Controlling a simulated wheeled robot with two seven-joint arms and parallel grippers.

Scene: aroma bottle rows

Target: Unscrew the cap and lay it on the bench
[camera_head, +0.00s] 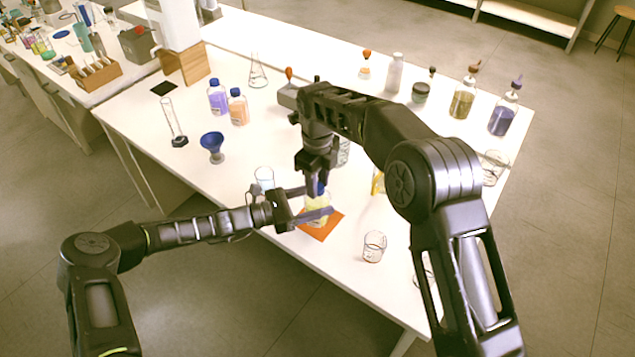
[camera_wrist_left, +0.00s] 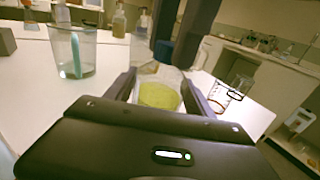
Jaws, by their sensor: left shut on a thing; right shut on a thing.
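A bottle with yellow liquid (camera_head: 318,216) stands on an orange mat (camera_head: 322,230) near the front edge of the bench. My left gripper (camera_head: 312,206) is shut on the bottle from the left side; in the left wrist view the bottle (camera_wrist_left: 158,95) sits between its two fingers. My right gripper (camera_head: 318,184) comes down from above and is shut on the blue cap (camera_head: 321,188) at the bottle's top. The cap also shows in the left wrist view (camera_wrist_left: 163,50), largely hidden by the right fingers. I cannot tell whether the cap still touches the neck.
A beaker (camera_head: 264,178) stands just behind my left gripper, and another beaker (camera_head: 374,246) stands to the right of the mat. A blue funnel (camera_head: 212,146) and capped bottles (camera_head: 238,107) stand at the left. Several dropper bottles (camera_head: 463,98) line the back right. Bare bench lies at the front left.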

